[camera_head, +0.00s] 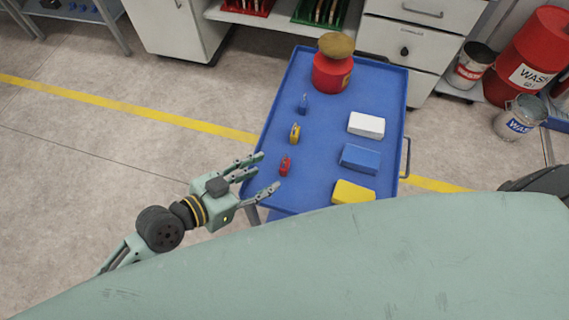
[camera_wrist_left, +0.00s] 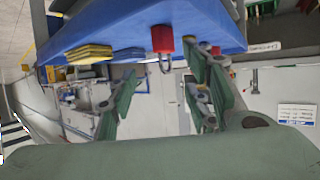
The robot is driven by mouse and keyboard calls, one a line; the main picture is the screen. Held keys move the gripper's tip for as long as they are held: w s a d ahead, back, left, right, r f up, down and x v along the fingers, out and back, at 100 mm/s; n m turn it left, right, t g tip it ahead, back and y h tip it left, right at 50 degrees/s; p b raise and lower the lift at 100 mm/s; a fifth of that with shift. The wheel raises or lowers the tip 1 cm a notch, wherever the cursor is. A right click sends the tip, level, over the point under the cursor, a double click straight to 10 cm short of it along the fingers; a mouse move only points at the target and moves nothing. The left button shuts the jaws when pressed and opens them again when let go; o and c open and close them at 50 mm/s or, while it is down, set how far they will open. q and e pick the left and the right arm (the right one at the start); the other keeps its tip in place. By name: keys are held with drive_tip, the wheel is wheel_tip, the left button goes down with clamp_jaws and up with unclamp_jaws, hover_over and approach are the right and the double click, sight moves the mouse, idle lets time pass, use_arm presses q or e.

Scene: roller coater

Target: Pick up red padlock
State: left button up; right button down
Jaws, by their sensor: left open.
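The red padlock (camera_head: 285,166) lies on the blue cart top (camera_head: 318,100) near its front left corner, in front of a yellow padlock (camera_head: 295,134) and a blue padlock (camera_head: 303,103). It also shows in the left wrist view (camera_wrist_left: 162,39), with its metal shackle visible. My left gripper (camera_head: 263,171) is open and empty at the cart's left edge, just left of the red padlock, fingers pointing toward it. In the left wrist view its fingers (camera_wrist_left: 163,78) are spread either side of the padlock, apart from it. My right gripper is not in view.
White (camera_head: 366,124), blue (camera_head: 360,158) and yellow (camera_head: 353,191) blocks stand on the cart's right side. A red can (camera_head: 332,72) with a brownish top stands at the back. Grey drawers (camera_head: 420,45) are behind. Open floor lies left.

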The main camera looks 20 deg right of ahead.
sight(288, 161)
use_arm(q)
drive_tip(key=shift+w+f, duration=0.1)
drive_tip(key=shift+w, duration=0.15)
drive_tip(key=shift+w+d+f, duration=0.1)
drive_tip(key=shift+w+d, duration=0.05)
drive_tip(key=shift+d, duration=0.1)
drive_tip(key=p+x, duration=0.2)
drive_tip(key=x, duration=0.4)
drive_tip(key=shift+w+d+f, duration=0.2)
drive_tip(key=shift+d+f, duration=0.05)
drive_tip(key=shift+d, duration=0.2)
drive_tip(key=shift+a, duration=0.1)
clamp_jaws()
